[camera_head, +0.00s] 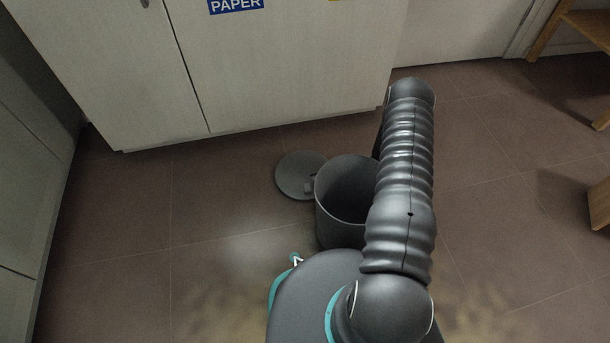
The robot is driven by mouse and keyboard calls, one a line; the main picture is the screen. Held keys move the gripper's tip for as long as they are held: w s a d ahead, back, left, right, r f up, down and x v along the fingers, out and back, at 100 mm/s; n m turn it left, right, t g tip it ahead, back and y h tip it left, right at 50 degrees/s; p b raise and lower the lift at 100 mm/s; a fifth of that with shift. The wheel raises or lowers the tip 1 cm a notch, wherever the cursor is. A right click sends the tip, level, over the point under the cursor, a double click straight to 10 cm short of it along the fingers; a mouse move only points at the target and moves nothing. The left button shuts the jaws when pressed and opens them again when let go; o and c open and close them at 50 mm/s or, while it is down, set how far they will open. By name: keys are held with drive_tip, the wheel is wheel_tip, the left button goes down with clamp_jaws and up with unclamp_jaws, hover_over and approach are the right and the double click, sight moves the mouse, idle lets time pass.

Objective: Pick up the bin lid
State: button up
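The bin lid (296,177) is a dark grey disc lying on the floor in front of the cabinet. A small knob or handle shows near its right side. The dark grey bin (334,221) stands upright and open just to the right of the lid and nearer to me, and its rim hides part of the lid's right edge or comes very close to it. My arm reaches forward over the right side of the bin and hides part of it. My gripper is not visible; the arm hides whatever lies beyond its far end.
A pale cabinet (290,75) with a blue PAPER label (236,5) stands behind the lid. More pale cabinet fronts (30,150) run along the left. Wooden furniture (575,35) stands at the far right. The brown tiled floor (130,220) left of the lid is clear.

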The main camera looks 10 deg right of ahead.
sight(308, 187)
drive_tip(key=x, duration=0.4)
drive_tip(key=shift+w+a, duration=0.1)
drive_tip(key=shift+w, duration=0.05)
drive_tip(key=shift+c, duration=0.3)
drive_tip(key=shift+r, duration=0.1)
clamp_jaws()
